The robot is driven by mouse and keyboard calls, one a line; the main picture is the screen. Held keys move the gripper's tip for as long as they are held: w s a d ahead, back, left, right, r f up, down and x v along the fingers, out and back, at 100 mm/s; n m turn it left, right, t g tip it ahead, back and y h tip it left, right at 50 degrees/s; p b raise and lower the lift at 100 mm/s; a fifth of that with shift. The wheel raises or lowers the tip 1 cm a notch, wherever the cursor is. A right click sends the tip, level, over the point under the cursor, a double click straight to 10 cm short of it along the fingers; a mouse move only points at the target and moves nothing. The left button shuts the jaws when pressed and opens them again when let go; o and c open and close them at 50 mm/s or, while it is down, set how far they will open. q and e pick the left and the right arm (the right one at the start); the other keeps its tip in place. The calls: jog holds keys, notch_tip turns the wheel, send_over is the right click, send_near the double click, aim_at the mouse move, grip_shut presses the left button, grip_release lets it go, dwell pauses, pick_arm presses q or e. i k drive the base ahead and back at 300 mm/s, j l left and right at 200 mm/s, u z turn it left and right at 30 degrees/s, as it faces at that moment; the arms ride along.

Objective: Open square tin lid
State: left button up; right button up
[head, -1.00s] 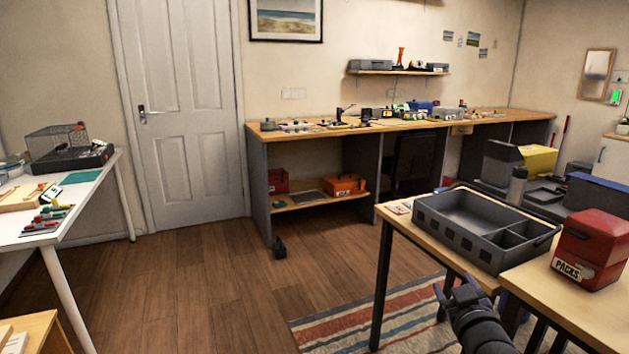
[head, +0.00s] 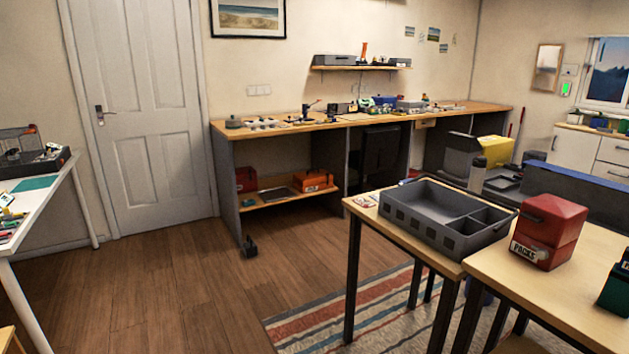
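No thing that I can name for certain as the square tin stands out. A red square box (head: 548,232) with a lid and a label reading PACKS stands on the right wooden table, and its lid looks closed. Small items on the long back bench are too small to tell apart. Neither of my grippers is in view.
A grey compartment tray (head: 440,222) stands on the table left of the red box. A dark green box (head: 614,290) is cut off at the right edge. A white table (head: 30,215) stands at left. Open wooden floor (head: 150,290) lies between, with a striped rug (head: 370,310).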

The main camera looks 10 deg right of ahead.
aim_at(554, 221)
jog(key=z, duration=1.4)
